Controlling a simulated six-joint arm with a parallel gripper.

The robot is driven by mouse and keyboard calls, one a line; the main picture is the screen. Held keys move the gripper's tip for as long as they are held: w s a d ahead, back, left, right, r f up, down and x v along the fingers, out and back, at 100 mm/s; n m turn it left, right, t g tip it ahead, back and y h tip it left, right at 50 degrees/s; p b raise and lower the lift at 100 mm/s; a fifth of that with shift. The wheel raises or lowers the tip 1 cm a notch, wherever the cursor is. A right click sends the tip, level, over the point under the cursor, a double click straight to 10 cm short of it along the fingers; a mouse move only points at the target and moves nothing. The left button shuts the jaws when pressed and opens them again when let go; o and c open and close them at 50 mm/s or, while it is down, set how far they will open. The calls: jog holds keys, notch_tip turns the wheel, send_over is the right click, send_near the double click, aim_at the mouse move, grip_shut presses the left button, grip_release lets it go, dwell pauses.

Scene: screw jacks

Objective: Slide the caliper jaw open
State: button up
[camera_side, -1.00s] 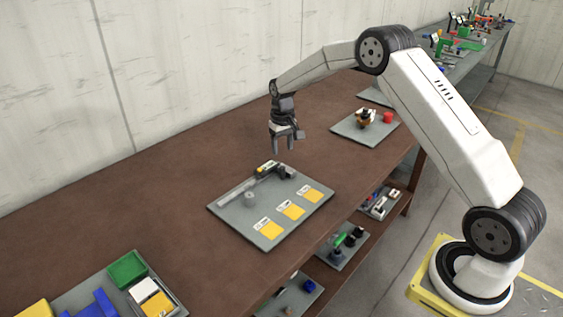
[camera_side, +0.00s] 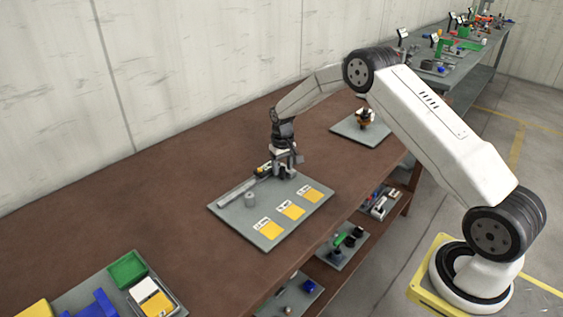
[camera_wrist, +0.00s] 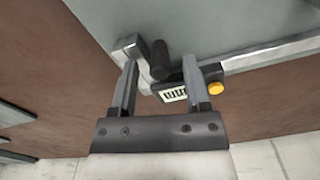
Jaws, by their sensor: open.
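The caliper lies along the back edge of a grey board (camera_side: 240,228) on the brown bench. In the wrist view I see its pale beam (camera_wrist: 270,57), its fixed end block (camera_wrist: 131,46), and the sliding jaw (camera_wrist: 174,94) with a small display and a yellow knob (camera_wrist: 215,88). A dark upright post (camera_wrist: 159,62) stands at the jaw, close to the end block. My gripper (camera_side: 284,172) is low over the caliper's far end; it also shows in the wrist view (camera_wrist: 160,80). It is open, with the post between its fingers. I cannot tell if either finger touches it.
A grey cylinder (camera_side: 250,199) stands on the board in front of the beam. Three labelled yellow squares, one of them nearest the front (camera_side: 268,230), line the board's right side. Another board (camera_side: 360,130) with parts is farther back.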

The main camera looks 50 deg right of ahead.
jog(key=shift+f, duration=0.1)
grip_shut()
jog(key=shift+a, duration=0.1)
dwell(1.4)
